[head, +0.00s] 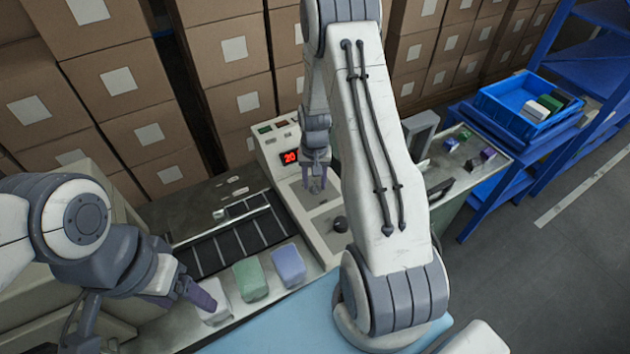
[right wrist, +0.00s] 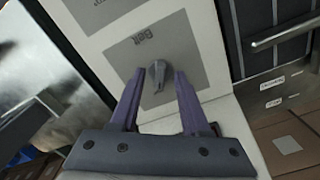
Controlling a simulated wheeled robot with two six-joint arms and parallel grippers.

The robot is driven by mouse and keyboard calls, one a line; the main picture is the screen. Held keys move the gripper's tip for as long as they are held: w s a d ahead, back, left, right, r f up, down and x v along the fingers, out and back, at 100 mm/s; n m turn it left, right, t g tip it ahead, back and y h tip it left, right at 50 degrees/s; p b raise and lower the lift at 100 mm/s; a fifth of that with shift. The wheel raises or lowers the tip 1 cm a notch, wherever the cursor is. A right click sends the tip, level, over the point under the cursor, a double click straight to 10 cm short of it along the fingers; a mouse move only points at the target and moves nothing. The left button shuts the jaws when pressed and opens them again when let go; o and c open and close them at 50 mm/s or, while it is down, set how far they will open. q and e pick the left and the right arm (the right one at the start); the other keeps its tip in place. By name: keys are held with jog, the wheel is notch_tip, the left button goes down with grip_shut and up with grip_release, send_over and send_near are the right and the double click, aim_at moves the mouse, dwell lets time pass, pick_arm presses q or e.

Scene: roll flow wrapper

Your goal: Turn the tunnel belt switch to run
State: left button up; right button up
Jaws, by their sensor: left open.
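The belt switch (right wrist: 157,76) is a dark grey lever knob on a grey plate labelled "Belt" in the right wrist view. My right gripper (right wrist: 160,76) is open, with its purple fingers on either side of the knob and visible gaps beside it. In the head view my right gripper (head: 316,184) points down at the light control panel, below a red display (head: 290,157) reading 20. It covers part of the panel there. My left gripper (head: 204,300) is open beside a white pack (head: 217,312); whether it touches the pack is unclear.
A dark slatted belt (head: 235,240) lies left of the panel. A green pack (head: 250,280) and a blue pack (head: 288,264) stand in front of it. A black round knob (head: 340,224) sits lower on the panel. A blue crate (head: 528,100) stands at right; stacked cartons fill the back.

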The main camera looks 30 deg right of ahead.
aim_at(314, 185)
notch_tip(314, 185, up, 10)
jog(key=b, duration=0.1)
jog(key=shift+r+b, duration=0.25)
jog(key=shift+b, duration=0.05)
dwell(0.6)
